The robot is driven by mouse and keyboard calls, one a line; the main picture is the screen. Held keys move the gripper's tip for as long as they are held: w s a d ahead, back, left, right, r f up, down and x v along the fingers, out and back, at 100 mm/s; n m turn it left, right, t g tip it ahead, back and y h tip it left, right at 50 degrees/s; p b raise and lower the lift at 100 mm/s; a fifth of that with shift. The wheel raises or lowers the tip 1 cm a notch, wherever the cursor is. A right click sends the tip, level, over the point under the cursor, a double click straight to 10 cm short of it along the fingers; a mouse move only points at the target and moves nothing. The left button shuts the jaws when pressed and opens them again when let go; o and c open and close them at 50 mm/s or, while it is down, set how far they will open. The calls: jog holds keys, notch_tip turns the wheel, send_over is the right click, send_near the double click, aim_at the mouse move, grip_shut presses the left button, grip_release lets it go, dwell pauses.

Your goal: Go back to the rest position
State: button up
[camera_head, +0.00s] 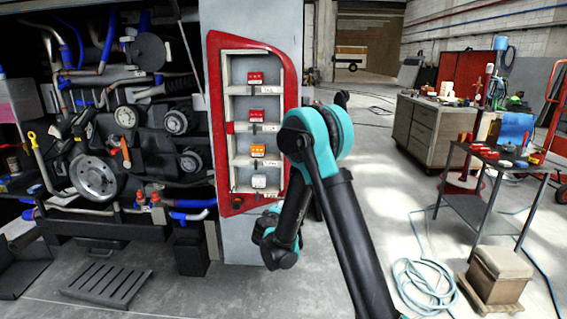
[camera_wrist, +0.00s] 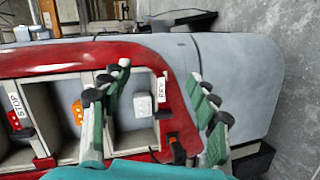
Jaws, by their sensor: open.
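My gripper (camera_wrist: 160,112) is open in the wrist view, its two green-and-grey fingers apart on either side of the lower end of the red-framed panel. Nothing is held between the fingers. A white block (camera_wrist: 142,105) sits in the end compartment, seen between and behind the fingers. An orange block (camera_wrist: 77,112) sits one compartment over, and a red block (camera_wrist: 14,120) is further left. In the head view my teal and black arm stands in front of the panel's right edge, and the gripper itself is hidden there.
The red-framed panel (camera_head: 216,95) is on the grey coach body, beside an open engine bay (camera_head: 110,150). A dark metal table (camera_head: 465,205) with small parts, a stool (camera_head: 497,272) and a coiled hose (camera_head: 425,285) stand at right. Open floor lies toward the back.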

jog(key=s+d+m+g, duration=0.75)
jog(key=s+d, duration=0.95)
jog(key=d, duration=0.3)
jog(key=s+f+m+g+y, duration=0.1)
jog(key=s+f+m+y, duration=0.1)
jog(key=s, duration=0.8)
jog(key=s+f+m+g+y, duration=0.1)
jog(key=s+f+m+g, duration=0.1)
jog(key=s, duration=0.9)
jog(key=shift+s+d+m+y, duration=0.25)
jog(key=shift+m+y, duration=0.15)
jog(key=shift+m, duration=0.25)
